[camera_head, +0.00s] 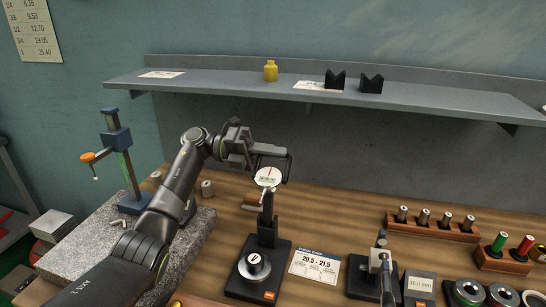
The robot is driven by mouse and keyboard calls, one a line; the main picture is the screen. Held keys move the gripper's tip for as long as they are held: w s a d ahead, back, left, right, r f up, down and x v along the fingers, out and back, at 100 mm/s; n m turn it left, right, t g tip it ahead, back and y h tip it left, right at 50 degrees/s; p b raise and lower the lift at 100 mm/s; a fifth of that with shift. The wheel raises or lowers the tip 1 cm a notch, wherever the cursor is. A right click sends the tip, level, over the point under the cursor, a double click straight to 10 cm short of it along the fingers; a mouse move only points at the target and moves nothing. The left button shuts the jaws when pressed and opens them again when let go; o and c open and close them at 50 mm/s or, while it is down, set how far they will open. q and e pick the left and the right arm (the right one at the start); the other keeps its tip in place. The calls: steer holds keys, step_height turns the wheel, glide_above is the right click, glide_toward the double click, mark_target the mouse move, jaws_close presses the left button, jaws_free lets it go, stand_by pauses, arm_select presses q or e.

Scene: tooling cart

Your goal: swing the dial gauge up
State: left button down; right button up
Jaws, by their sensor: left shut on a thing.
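The dial gauge (267,178) has a round white face with a red needle. It stands at the top of a dark post on a black stand base (275,284) with an orange label. A round silver piece (254,266) sits on the base in front of the post. My left gripper (277,164) is at the gauge's upper edge, shut on it as far as I can see. The exact contact is partly hidden by the fingers.
A grey granite plate with a blue stand (118,150) is at left, partly behind my left arm. A tolerance card (314,265) and another black-based fixture (365,280) are right of the gauge. A pin rack (430,226) stands farther right. A shelf (220,83) runs above.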

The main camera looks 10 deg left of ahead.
stand_by(0.3)
arm_select(q)
steer(key=c, duration=1.5)
jaws_free()
steer(key=shift+a, duration=0.1)
steer(key=shift+a+f, duration=0.1)
steer(key=shift+a, duration=0.25)
steer(key=a+b, duration=0.4)
steer(key=a, duration=0.7)
steer(key=shift+w, duration=0.2)
